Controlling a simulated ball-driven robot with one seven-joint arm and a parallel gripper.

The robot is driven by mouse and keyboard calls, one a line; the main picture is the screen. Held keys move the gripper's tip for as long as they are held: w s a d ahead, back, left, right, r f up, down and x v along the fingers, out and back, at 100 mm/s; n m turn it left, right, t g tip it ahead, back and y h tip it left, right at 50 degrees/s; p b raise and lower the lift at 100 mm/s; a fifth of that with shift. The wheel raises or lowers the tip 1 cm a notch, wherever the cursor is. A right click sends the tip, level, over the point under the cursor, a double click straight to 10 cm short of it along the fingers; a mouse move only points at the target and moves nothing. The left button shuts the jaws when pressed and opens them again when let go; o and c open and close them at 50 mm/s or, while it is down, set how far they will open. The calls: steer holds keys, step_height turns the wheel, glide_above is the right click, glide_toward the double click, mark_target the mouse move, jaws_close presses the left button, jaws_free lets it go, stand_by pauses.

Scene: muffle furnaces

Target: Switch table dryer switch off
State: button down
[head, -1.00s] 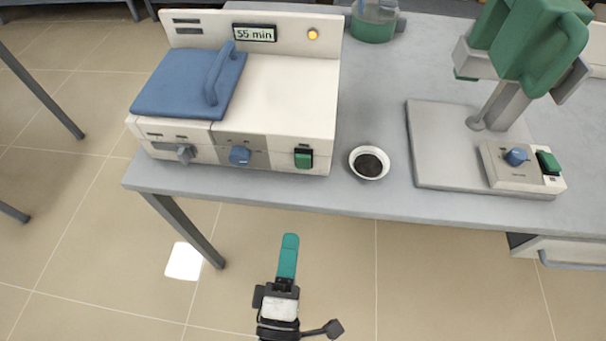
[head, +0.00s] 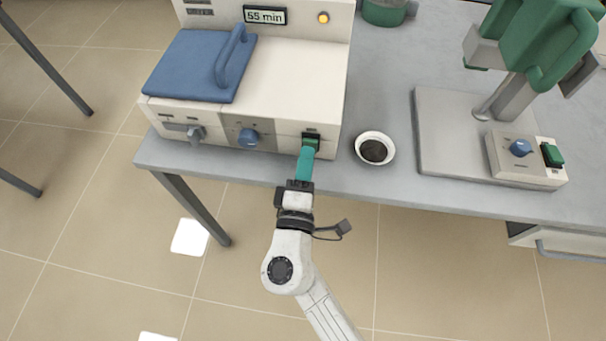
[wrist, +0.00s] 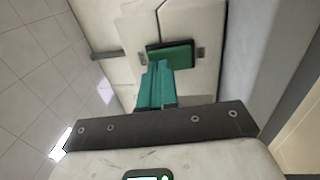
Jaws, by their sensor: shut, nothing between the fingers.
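The table dryer (head: 300,95) is a cream box with a blue lid (head: 195,65), a lit amber lamp (head: 323,17) and a display reading 55 min. Its green rocker switch (head: 311,142) is on the front face at the right; the wrist view also shows it (wrist: 172,56). My gripper (head: 305,155) has teal fingers, shut and empty. The fingertips (wrist: 157,70) are right at the switch's lower edge and cover part of it. I cannot tell whether they touch it.
A small white bowl of dark material (head: 374,148) stands on the grey table (head: 400,195) just right of the dryer. Further right is a green device on a stand (head: 445,140), with its own blue knob and green switch. Left of the dryer's switch is a blue knob (head: 248,138).

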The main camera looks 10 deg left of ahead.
steer(key=shift+w, duration=0.3)
steer(key=shift+w+r+g+p, duration=0.25)
steer(key=shift+r+g+p, duration=0.25)
steer(key=shift+p, duration=0.7)
steer(key=shift+f, duration=0.25)
steer(key=shift+b, duration=0.3)
